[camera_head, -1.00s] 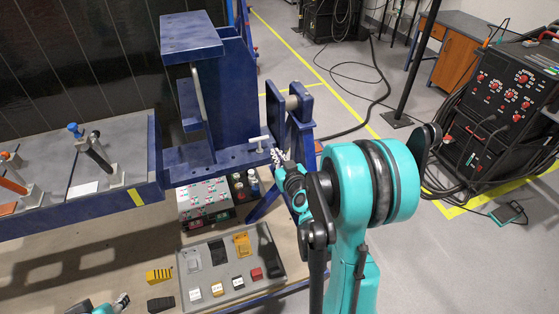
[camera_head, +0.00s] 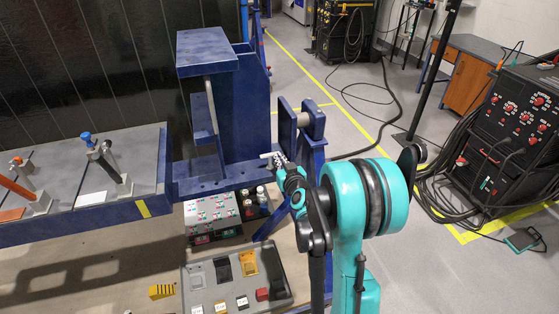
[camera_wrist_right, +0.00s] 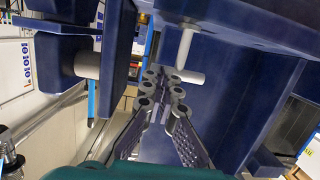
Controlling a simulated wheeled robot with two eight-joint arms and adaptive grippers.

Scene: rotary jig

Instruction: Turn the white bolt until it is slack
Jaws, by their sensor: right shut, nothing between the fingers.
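The white bolt (camera_head: 266,155) is T-shaped, with a thin stem and a crossbar, at the right end of the blue jig (camera_head: 212,50). In the right wrist view, its stem (camera_wrist_right: 186,46) hangs from a blue plate above the crossbar (camera_wrist_right: 188,76). My right gripper (camera_head: 281,164) is at the bolt, its fingers shut with nothing between them. In the right wrist view, the fingertips (camera_wrist_right: 163,84) overlap the left end of the crossbar. I cannot tell whether they touch it. My left gripper is not recognisable in the head view.
A blue plate with a pale round shaft (camera_wrist_right: 87,65) stands left of the fingers in the right wrist view. Below the jig, a control box (camera_head: 212,212) and a grey tray (camera_head: 222,297) of small parts lie on the table. A welding machine (camera_head: 512,130) stands far right.

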